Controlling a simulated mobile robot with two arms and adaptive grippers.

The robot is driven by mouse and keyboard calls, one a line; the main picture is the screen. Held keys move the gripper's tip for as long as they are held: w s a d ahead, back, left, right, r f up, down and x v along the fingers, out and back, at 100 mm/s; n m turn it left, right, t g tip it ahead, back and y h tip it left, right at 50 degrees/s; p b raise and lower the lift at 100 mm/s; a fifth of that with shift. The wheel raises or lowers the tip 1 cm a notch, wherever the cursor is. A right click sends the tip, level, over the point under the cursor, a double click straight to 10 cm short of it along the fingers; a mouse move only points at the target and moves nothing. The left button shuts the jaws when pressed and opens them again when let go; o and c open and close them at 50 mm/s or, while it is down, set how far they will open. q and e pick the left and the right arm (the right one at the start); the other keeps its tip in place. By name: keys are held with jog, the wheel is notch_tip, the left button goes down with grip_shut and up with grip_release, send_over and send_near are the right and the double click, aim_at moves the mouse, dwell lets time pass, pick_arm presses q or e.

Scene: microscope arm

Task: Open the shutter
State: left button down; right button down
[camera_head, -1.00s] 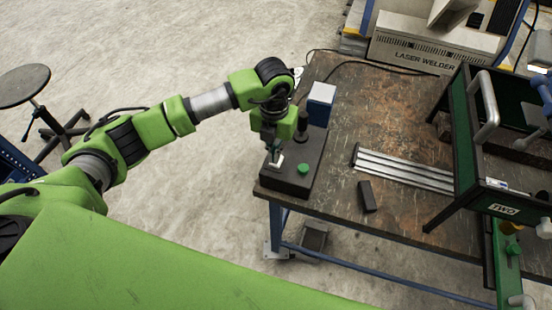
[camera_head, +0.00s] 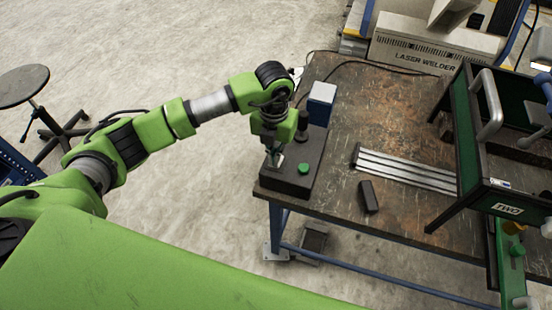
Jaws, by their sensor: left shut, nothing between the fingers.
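A dark control box (camera_head: 291,184) sits at the near left corner of the worn workbench. It carries a green button (camera_head: 303,169), a small light plate (camera_head: 278,160) and a dark upright knob (camera_head: 302,121). I cannot tell which part works the shutter. My left gripper (camera_head: 272,157) points down over the box at the light plate, left of the green button. Its fingers are shut and hold nothing. Whether the fingertips touch the plate is too small to tell. My right gripper is not in view.
The workbench (camera_head: 395,115) holds a blue and white box (camera_head: 321,104), metal rails (camera_head: 408,170), a small black block (camera_head: 367,196) and a dark green frame (camera_head: 470,150) at right. A laser welder (camera_head: 420,55) stands behind, a stool (camera_head: 24,86) at far left.

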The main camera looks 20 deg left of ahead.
pick_arm(q)
jog(key=shift+s+f+b, duration=0.1)
jog(key=shift+f+b, duration=0.25)
jog(key=shift+f, duration=0.05)
jog(key=shift+r+p, duration=0.6)
jog(key=shift+r, duration=0.15)
jog(key=shift+r+p, duration=1.5)
jog(key=shift+r, duration=1.3)
jog(key=shift+f, duration=0.1)
